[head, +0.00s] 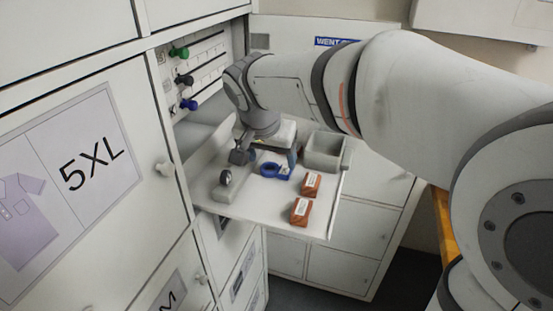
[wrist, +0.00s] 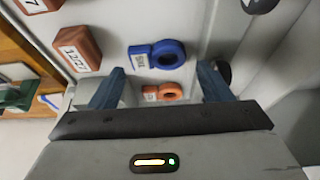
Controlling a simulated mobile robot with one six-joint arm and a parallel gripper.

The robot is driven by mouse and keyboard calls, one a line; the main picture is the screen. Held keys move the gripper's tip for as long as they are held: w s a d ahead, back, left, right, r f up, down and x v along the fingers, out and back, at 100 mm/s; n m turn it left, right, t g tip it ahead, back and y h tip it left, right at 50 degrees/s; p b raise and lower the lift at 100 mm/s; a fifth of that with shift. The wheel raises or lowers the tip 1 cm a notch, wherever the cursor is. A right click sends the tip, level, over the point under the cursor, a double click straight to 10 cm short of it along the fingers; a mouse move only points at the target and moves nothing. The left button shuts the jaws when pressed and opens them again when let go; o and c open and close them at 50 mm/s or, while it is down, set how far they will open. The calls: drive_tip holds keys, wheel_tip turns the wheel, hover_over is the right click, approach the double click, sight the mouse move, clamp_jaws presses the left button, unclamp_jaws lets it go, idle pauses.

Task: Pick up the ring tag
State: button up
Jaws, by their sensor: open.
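A blue ring tag (head: 270,170) with a white label lies flat on the pull-out shelf (head: 270,215), below my gripper (head: 267,158). In the wrist view the blue ring tag (wrist: 157,55) lies just beyond the fingertips. A smaller orange ring tag (wrist: 163,92), also with a white label, shows between the fingers of my gripper (wrist: 160,72). I cannot make out the orange tag in the head view. My gripper is open and empty, pointing down with its fingers apart. It is not clear how high the fingertips are above the shelf.
Two orange-brown labelled boxes (head: 311,184) (head: 300,210) lie right of the blue tag. A grey open bin (head: 325,152) stands behind them. A grey block with a dark round part (head: 224,184) sits at the left. Coloured pegs (head: 184,79) stick out of the cabinet.

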sight(275, 168)
drive_tip(key=shift+x, duration=1.7)
drive_tip(key=shift+d, duration=0.2)
drive_tip(key=c, duration=0.6)
drive_tip(key=shift+r, duration=0.1)
wheel_tip(275, 168, up, 10)
drive_tip(key=shift+f, duration=0.1)
